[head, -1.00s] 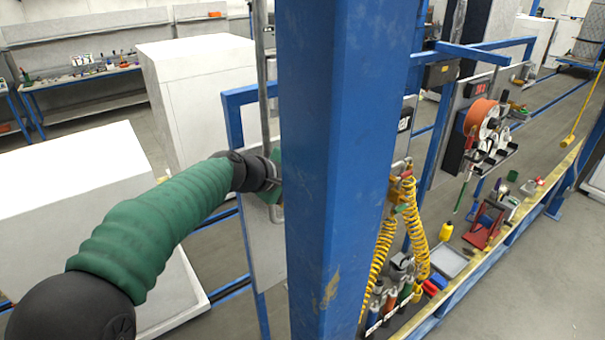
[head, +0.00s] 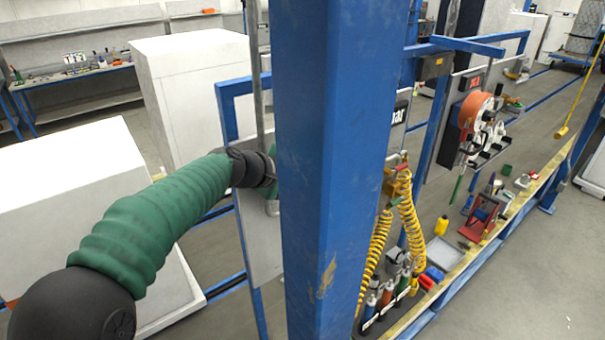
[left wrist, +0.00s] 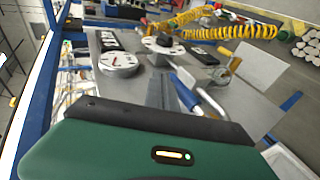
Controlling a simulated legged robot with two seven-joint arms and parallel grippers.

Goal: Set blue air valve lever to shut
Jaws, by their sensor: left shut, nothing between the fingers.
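A blue lever handle (left wrist: 184,92) shows in the left wrist view, just beyond my left gripper, beside a pale metal bar. I take it for the air valve lever. My left gripper (left wrist: 162,92) is shut with nothing between its fingers, close to the left of the handle. I cannot tell whether they touch. In the head view, my left arm reaches in from the left to a metal pipe by the blue post, and the post hides the gripper's tips and the lever. My right gripper is not in view.
A thick blue post (head: 325,150) blocks the middle of the head view. A round gauge (left wrist: 119,63) and a flanged fitting (left wrist: 163,45) sit on the panel near the gripper. Yellow coiled hoses (head: 410,225) hang right of the post. White boxes stand at left.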

